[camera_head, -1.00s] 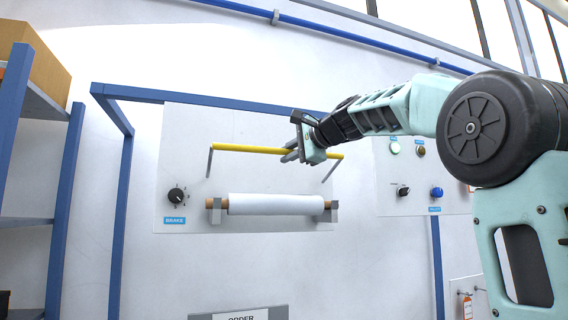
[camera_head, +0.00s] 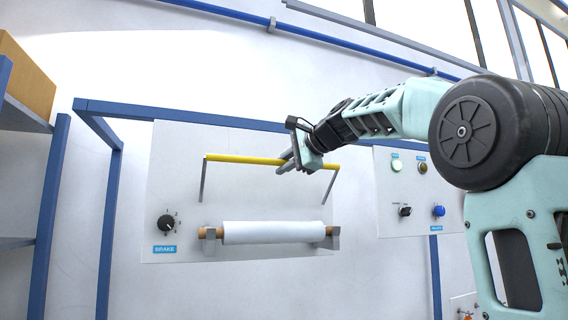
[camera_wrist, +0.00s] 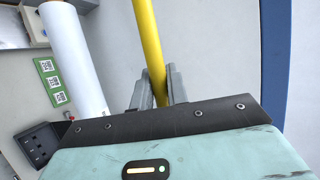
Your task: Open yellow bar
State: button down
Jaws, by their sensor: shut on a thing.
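The yellow bar (camera_head: 240,159) runs nearly level across the white panel (camera_head: 180,196) in the head view, with a grey arm (camera_head: 203,182) at its left end and another (camera_head: 330,184) at its right. It stands above a white roll. My gripper (camera_head: 286,163) is shut on the bar, right of its middle. In the wrist view the yellow bar (camera_wrist: 149,40) passes down between the two grey fingers (camera_wrist: 155,90), which sit on either side of it. The part of the bar inside the fingers is partly hidden.
The white roll (camera_head: 270,232) lies on a brown core below the bar. A black knob (camera_head: 166,222) is at the lower left. A panel with buttons (camera_head: 420,190) is on the right. Blue frame posts (camera_head: 108,230) and a shelf (camera_head: 22,110) stand at the left.

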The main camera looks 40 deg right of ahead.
jog(key=c, duration=1.4)
grip_release()
jog(key=shift+o, duration=0.2)
jog(key=shift+s, duration=0.15)
jog(key=b+v, duration=0.5)
jog(key=v, duration=1.2)
jog(key=shift+s+f, duration=0.1)
